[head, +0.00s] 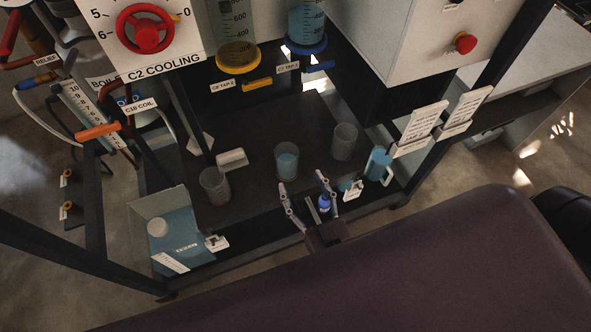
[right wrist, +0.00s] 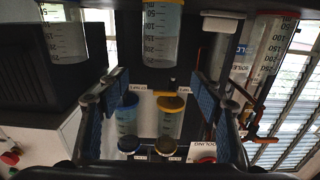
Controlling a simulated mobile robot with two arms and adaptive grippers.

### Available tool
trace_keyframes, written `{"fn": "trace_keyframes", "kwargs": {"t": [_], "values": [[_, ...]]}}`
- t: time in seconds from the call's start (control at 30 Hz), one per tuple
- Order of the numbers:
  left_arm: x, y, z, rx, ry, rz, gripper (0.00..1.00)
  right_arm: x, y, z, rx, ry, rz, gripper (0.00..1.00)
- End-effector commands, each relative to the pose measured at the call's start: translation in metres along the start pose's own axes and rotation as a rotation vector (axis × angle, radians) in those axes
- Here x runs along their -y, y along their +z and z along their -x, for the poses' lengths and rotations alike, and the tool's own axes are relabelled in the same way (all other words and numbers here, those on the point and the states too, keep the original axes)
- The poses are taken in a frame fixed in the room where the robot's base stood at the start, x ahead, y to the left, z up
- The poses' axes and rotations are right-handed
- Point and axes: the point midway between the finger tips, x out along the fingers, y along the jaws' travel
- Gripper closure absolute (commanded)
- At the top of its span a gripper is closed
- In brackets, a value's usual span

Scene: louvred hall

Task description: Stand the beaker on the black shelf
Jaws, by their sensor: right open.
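Three clear beakers stand upright on the black shelf (head: 262,203). The middle beaker (head: 287,163) holds a little blue liquid; it also shows in the right wrist view (right wrist: 160,32). The left beaker (head: 215,187) and the right beaker (head: 345,142) look empty. My right gripper (head: 302,181) is open and empty, just in front of the middle beaker and apart from it. In the right wrist view its two fingers (right wrist: 160,78) are spread wide, with the middle beaker beyond the gap. My left gripper does not show.
Two measuring cylinders (head: 238,56) (head: 306,40) hang above the back. Frame posts flank the shelf.

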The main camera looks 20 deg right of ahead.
Motion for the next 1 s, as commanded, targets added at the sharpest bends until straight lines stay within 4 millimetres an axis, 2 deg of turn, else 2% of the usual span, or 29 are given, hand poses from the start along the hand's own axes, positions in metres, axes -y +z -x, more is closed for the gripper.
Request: {"fn": "trace_keyframes", "kwargs": {"t": [0.1, 0.37, 0.47, 0.57, 0.67, 0.7, 0.73, 0.8, 0.87, 0.9, 1.0], "values": [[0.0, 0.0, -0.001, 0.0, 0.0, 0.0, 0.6, 0.0, 0.0, 0.009, 0.001, 0.0, -0.001, 0.4], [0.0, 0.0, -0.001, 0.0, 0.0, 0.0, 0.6, 0.0, 0.0, 0.012, 0.0, -0.001, -0.001, 0.4], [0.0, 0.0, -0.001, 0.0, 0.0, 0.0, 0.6, 0.003, 0.015, 0.013, 0.033, -0.016, 0.007, 0.4], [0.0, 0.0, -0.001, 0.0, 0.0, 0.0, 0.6, 0.009, 0.064, 0.018, 0.139, -0.061, 0.026, 0.4], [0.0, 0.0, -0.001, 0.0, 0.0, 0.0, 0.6, 0.014, 0.146, 0.037, 0.331, -0.126, 0.053, 0.4], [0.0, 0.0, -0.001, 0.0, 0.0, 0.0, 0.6, 0.014, 0.183, 0.05, 0.423, -0.149, 0.063, 0.4], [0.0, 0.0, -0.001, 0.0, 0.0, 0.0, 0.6, 0.012, 0.211, 0.062, 0.497, -0.164, 0.07, 0.4], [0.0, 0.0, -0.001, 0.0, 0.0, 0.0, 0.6, 0.005, 0.271, 0.096, 0.67, -0.188, 0.085, 0.4], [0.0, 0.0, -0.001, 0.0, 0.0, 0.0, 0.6, -0.005, 0.317, 0.13, 0.819, -0.198, 0.094, 0.4], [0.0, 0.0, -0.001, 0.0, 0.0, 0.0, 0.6, -0.012, 0.343, 0.155, 0.917, -0.199, 0.101, 0.4], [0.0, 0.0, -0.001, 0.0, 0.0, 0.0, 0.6, -0.033, 0.392, 0.217, 1.137, -0.187, 0.118, 0.4]]}}
